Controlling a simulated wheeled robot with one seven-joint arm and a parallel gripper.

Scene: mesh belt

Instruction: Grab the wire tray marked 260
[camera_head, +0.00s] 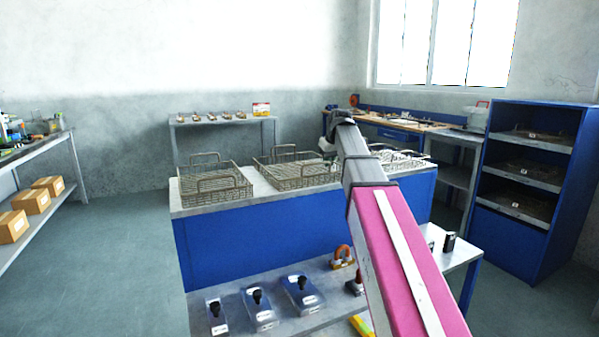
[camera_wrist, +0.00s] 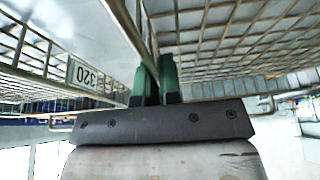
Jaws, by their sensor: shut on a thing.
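Three wire trays are on the blue counter: a left tray (camera_head: 212,190), a middle tray (camera_head: 300,175) and a right tray (camera_head: 405,160), partly behind my arm. Their marks are too small to read in the head view. In the wrist view my gripper (camera_wrist: 153,75) has its green fingers closed on the upright wire edge or handle of a wire tray (camera_wrist: 235,45) on the right side. No mark shows on that tray. A neighbouring tray at left carries a tag reading 320 (camera_wrist: 86,76). In the head view my fingertips are hidden near the middle and right trays.
A blue shelf unit (camera_head: 533,180) stands at right and a side shelf with cardboard boxes (camera_head: 30,201) at left. The floor at left (camera_head: 120,250) is clear.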

